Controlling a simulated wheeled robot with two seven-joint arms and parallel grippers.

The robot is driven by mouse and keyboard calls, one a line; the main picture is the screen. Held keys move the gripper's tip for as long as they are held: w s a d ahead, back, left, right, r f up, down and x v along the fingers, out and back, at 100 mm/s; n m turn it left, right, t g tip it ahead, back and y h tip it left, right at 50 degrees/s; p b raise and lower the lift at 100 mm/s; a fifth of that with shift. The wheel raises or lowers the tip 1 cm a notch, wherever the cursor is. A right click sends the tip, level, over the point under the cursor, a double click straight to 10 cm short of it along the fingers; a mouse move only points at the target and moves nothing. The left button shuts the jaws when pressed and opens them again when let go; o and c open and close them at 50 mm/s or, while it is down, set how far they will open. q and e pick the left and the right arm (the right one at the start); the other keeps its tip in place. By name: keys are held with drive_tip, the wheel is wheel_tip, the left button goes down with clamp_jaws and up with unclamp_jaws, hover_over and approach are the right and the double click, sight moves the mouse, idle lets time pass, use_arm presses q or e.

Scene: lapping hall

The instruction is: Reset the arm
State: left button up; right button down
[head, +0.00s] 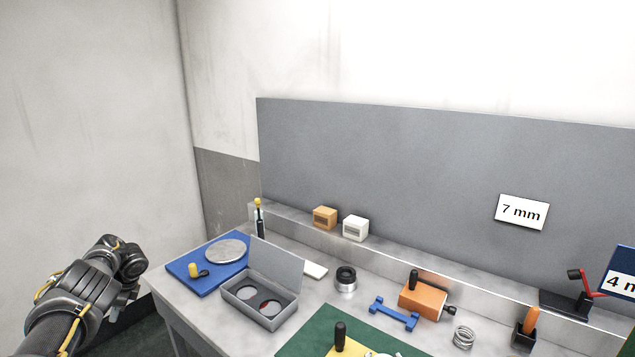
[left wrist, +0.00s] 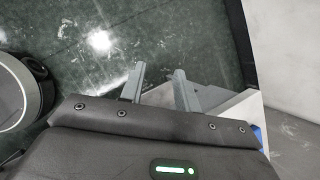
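My left arm comes in from the lower left in the head view, with its left gripper (head: 122,300) hanging low beside the left end of the workbench (head: 190,312), clear of the bench. In the left wrist view the two fingers of the left gripper (left wrist: 159,78) stand apart with nothing between them, so it is open and empty. The green floor (left wrist: 95,50) shows beyond the fingers. My right gripper is in neither view.
On the bench are a blue mat (head: 178,268) with a round disc, an open grey box (head: 285,312) holding lenses, a black-and-silver ring (head: 346,280), a blue bracket (head: 393,314), an orange block (head: 422,300) and a green mat (head: 303,340). A grey panel (head: 400,170) stands behind.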

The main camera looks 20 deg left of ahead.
use_arm(q)
drive_tip(key=s+a+f+n+t+y, duration=0.1)
drive_tip(key=s+a+f, duration=0.1)
drive_tip(key=s+f, duration=0.45)
drive_tip(key=s+a+f+n+y, duration=0.1)
drive_tip(key=s+a+f+n, duration=0.2)
drive_tip(key=f, duration=0.6)
drive_tip(key=s+a+f+t+y, duration=0.1)
drive_tip(key=s+f+t, duration=0.1)
drive_tip(key=s, duration=0.7)
drive_tip(key=s+a+f+t+y, duration=0.1)
drive_tip(key=s+a+f+t, duration=0.15)
drive_tip(key=s, duration=0.55)
drive_tip(key=s+d+f+n+g+h, duration=0.1)
drive_tip(key=s+d+f+h, duration=0.15)
drive_tip(key=d+f, duration=0.9)
drive_tip(key=s+d+f+h, duration=0.2)
drive_tip(key=s+d+f, duration=0.2)
drive_tip(key=d+f, duration=0.8)
drive_tip(key=s+d+f+h, duration=0.1)
drive_tip(key=d+f, duration=0.1)
drive_tip(key=d, duration=1.1)
drive_tip(key=s+d+f+n+h, duration=0.1)
drive_tip(key=d+h, duration=0.1)
drive_tip(key=d, duration=1.1)
drive_tip(key=s+d+f+n+h, duration=0.1)
drive_tip(key=d+f, duration=0.1)
drive_tip(key=d, duration=1.2)
drive_tip(key=shift+f+g, duration=0.3)
drive_tip(key=shift+g, duration=0.05)
